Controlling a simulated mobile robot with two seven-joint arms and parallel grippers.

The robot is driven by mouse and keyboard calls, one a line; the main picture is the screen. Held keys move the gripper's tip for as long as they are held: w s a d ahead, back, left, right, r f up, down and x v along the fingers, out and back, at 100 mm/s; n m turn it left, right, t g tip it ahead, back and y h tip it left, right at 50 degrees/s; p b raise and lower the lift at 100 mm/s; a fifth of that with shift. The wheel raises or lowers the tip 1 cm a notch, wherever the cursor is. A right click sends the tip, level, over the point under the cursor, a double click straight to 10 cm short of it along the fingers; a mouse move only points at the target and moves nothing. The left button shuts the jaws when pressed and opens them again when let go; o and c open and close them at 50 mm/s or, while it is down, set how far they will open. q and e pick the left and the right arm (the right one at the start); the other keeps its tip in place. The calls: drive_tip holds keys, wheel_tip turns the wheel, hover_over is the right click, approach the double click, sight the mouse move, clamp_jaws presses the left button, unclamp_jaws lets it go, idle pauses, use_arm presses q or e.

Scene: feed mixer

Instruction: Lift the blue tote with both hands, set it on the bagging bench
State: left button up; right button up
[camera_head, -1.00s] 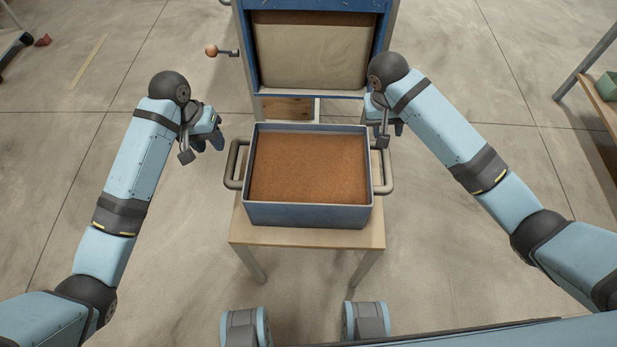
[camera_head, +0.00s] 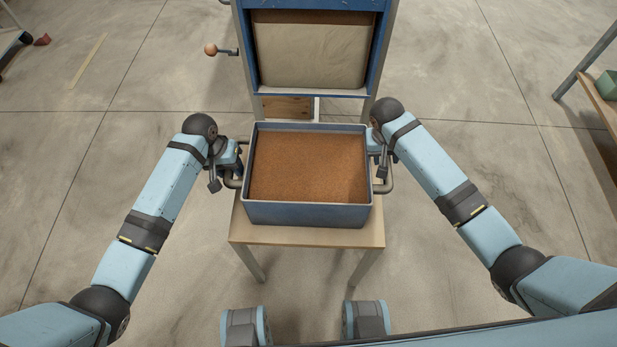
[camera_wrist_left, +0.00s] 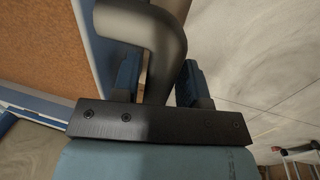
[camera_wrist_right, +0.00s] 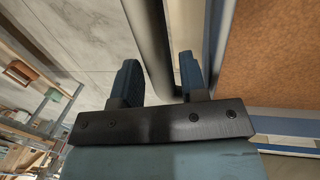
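The blue tote (camera_head: 308,214), filled with brown feed, sits upright on a small wooden stand (camera_head: 306,236). A grey bar handle sticks out on each side: the left handle (camera_wrist_left: 155,30) and the right handle (camera_wrist_right: 147,40). My left gripper (camera_head: 236,170) is at the left handle, with its open fingers on either side of the bar in the left wrist view. My right gripper (camera_wrist_right: 158,75) is at the right handle, its fingers also apart with the bar between them. In the head view my right fingers are largely hidden by the wrist. The bagging bench is not clearly identifiable.
The blue-framed mixer (camera_head: 310,55) stands directly behind the tote, with a ball-ended lever (camera_head: 211,50) at its left. A wooden-topped table (camera_head: 598,98) with a green bin (camera_head: 608,85) is at the right edge. The floor on both sides is clear.

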use_arm(q)
drive_tip(key=shift+d+f, duration=0.15)
drive_tip(key=shift+f, duration=0.7)
use_arm(e)
drive_tip(key=shift+d+f, duration=0.2)
drive_tip(key=shift+f, duration=0.65)
use_arm(q)
clamp_jaws()
use_arm(e)
clamp_jaws()
drive_tip(key=shift+r, duration=0.1)
use_arm(q)
drive_tip(key=shift+w+r, duration=0.15)
drive_tip(key=shift+r, duration=0.15)
use_arm(e)
drive_tip(key=shift+w+r, duration=0.15)
drive_tip(key=shift+r, duration=0.05)
